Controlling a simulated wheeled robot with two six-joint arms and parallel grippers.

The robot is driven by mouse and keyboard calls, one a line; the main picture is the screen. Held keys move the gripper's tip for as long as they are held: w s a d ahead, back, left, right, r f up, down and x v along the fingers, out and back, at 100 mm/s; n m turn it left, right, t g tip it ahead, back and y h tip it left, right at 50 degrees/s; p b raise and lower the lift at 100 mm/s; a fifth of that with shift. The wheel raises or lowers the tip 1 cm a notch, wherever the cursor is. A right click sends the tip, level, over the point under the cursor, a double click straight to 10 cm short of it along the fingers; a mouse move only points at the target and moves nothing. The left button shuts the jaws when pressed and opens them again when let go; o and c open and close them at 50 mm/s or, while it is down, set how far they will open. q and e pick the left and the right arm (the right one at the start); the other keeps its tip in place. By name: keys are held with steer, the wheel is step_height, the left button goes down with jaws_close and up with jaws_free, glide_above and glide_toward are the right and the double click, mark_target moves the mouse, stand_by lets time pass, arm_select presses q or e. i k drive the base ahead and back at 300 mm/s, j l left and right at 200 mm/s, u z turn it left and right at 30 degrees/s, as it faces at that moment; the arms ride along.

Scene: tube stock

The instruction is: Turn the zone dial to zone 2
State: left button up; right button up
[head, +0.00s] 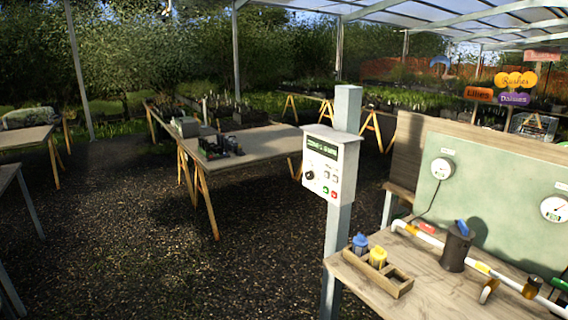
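A white control box (329,164) is fixed to a pale grey post (345,112) right of centre in the head view. It has a dark display with green text (322,147) at the top. A round black dial (309,175) sits at its lower left. Small green and red buttons are to the right of the dial. The display text and the dial's pointer are too small to read. Neither of my grippers shows in the view.
A wooden bench (455,282) at right holds a wooden tray (393,287) with blue and yellow items, a black cylinder (455,248) and a white pipe. A green panel (490,205) with gauges stands behind. A trestle table (255,143) stands left of the box. Gravel floor before the post is clear.

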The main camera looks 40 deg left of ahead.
mark_target(310, 175)
steer(key=u, duration=1.15)
